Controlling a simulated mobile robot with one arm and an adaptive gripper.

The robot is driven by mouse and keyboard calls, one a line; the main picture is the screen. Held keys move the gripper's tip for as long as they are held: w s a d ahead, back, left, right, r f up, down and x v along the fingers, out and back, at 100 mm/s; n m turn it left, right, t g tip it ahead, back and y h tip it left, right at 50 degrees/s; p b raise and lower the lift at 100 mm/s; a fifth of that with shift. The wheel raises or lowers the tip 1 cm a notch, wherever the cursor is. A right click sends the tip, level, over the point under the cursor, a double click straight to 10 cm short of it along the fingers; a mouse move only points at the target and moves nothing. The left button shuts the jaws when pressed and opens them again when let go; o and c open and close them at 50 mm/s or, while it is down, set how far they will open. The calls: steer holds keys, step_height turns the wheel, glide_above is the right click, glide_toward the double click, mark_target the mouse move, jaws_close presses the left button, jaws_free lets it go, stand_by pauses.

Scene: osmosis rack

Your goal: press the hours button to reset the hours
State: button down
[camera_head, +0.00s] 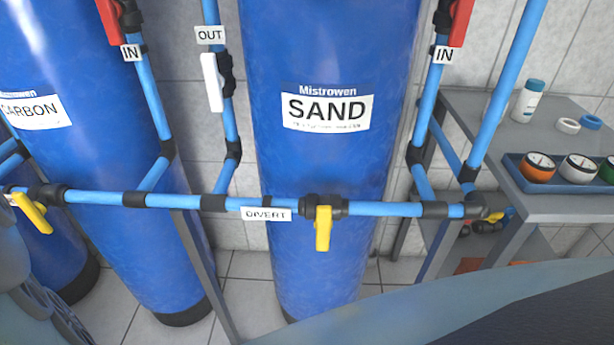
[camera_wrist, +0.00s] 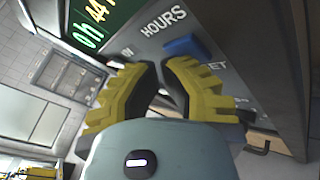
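In the wrist view, a grey panel (camera_wrist: 215,48) fills the upper right, tilted in the picture. It carries the label HOURS (camera_wrist: 163,21) and a blue button (camera_wrist: 187,45) just below that label. A dark display (camera_wrist: 92,14) with green characters, partly cut off by the picture edge, is to the left. My gripper (camera_wrist: 161,66) has yellow fingers with dark pads, drawn together with nothing seen held between them. Its tips are just below and left of the blue button; whether they touch the panel I cannot tell. The head view shows neither panel nor gripper.
In the head view, blue pipes with a yellow valve handle (camera_head: 323,228) cross before the SAND tank (camera_head: 318,180). The CARBON tank (camera_head: 90,150) is at left. A grey table (camera_head: 560,207) at right holds a blue tray (camera_head: 530,181) of gauges and a white bottle (camera_head: 528,100).

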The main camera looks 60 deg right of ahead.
steer(key=shift+d, duration=0.1)
stand_by(0.4)
steer(key=shift+s+d+p, duration=0.35)
steer(key=shift+s+p, duration=0.2)
steer(key=shift+p, duration=0.05)
steer(key=shift+r, duration=0.1)
steer(key=s+d, duration=0.1)
steer(key=s+p, duration=0.1)
steer(key=s+d+p, duration=0.1)
steer(key=s, duration=0.1)
steer(key=shift+s+d, duration=0.1)
steer(key=shift+d, duration=0.2)
stand_by(0.7)
